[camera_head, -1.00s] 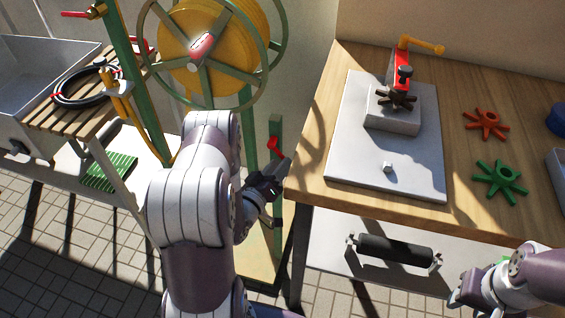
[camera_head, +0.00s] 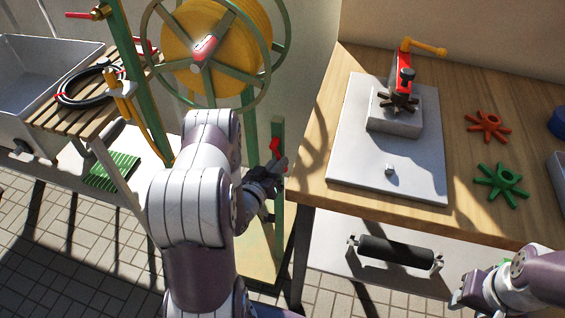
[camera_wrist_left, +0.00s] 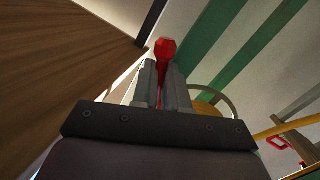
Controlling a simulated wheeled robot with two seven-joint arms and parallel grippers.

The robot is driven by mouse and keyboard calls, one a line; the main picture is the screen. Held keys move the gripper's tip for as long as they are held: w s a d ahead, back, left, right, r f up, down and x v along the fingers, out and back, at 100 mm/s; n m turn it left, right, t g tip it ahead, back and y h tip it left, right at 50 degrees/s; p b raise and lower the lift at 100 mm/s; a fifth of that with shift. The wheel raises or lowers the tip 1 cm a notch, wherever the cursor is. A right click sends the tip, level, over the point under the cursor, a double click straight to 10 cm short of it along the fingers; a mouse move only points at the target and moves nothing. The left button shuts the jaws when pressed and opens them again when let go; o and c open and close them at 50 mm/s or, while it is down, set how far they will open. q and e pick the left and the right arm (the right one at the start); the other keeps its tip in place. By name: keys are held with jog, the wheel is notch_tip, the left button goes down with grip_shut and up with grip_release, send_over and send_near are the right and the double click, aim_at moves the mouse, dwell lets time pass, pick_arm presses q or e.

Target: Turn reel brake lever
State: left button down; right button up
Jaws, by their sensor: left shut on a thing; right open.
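The red brake lever (camera_head: 274,146) is on the green post of the reel stand, left of the workbench. My left gripper (camera_head: 279,166) is at the lever, its arm covering part of the stand. In the left wrist view the gripper (camera_wrist_left: 161,85) is shut on the lever, whose red knob (camera_wrist_left: 165,49) sticks out past the fingertips. The yellow reel (camera_head: 240,60) with its green wheel stands above and behind my left arm. My right gripper (camera_head: 462,292) is at the lower right, below the bench's front edge, away from the lever. It is open.
The wooden workbench (camera_head: 320,170) stands close to the right of my left gripper. It carries a grey plate (camera_head: 350,150), a red impeller (camera_head: 488,127) and a green impeller (camera_head: 500,182). A slatted bench (camera_head: 75,122) with a coiled black hose (camera_head: 72,100) is at the left.

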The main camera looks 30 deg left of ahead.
pick_arm(q)
jog(key=shift+a+m, duration=0.2)
jog(key=shift+m, duration=0.2)
jog(key=c, duration=1.1)
grip_release()
jog(key=shift+c, duration=0.2)
jog(key=shift+s, duration=0.15)
jog(key=s+r, duration=0.1)
jog(key=s, duration=1.1)
jog(key=shift+s+p, duration=0.25)
jog(key=shift+p, duration=0.1)
